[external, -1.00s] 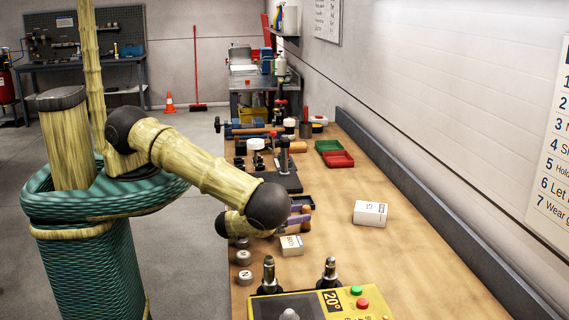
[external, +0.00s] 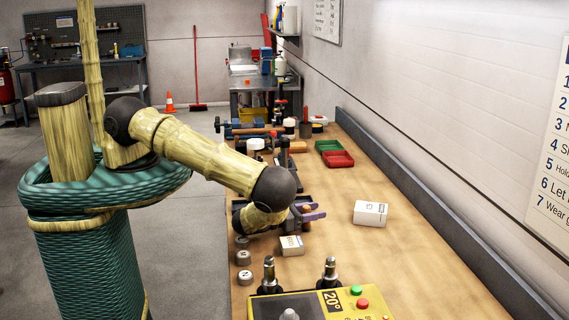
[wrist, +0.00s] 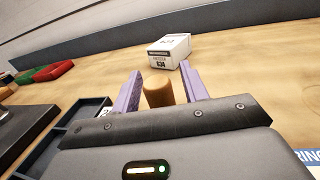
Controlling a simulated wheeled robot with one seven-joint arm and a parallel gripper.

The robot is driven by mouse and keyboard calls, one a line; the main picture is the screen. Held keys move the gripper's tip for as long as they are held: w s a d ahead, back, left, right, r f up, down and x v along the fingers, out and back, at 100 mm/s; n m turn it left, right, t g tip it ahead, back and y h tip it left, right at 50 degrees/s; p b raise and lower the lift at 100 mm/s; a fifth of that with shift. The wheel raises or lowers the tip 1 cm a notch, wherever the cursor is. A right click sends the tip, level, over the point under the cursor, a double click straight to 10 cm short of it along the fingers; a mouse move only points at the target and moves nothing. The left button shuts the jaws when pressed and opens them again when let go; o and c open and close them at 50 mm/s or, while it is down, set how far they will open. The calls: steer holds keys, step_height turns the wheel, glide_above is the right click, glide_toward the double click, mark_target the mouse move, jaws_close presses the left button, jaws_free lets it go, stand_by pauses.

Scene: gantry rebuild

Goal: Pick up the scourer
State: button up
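My gripper (external: 318,212) has lilac fingers and is low over the bench in the external view. In the wrist view my gripper (wrist: 161,70) is open, one finger on each side of a tan-brown cylinder (wrist: 158,91). Narrow gaps show between cylinder and fingers, and its lower part is hidden by the gripper body. In the external view a small brown thing (external: 307,225) shows beside the fingers. I cannot tell for certain which thing is the scourer; the cylinder is the only thing between the fingers.
A white labelled box (wrist: 169,51) lies beyond the fingers. A smaller box (external: 291,246) is close to the gripper on the near side. A dark tray (wrist: 82,128) is on the left. Red (external: 338,159) and green trays lie farther back. The bench's right side is mostly clear.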

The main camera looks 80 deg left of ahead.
jaws_close()
step_height(320, 180, up, 10)
steer(key=b, duration=0.3)
stand_by(0.7)
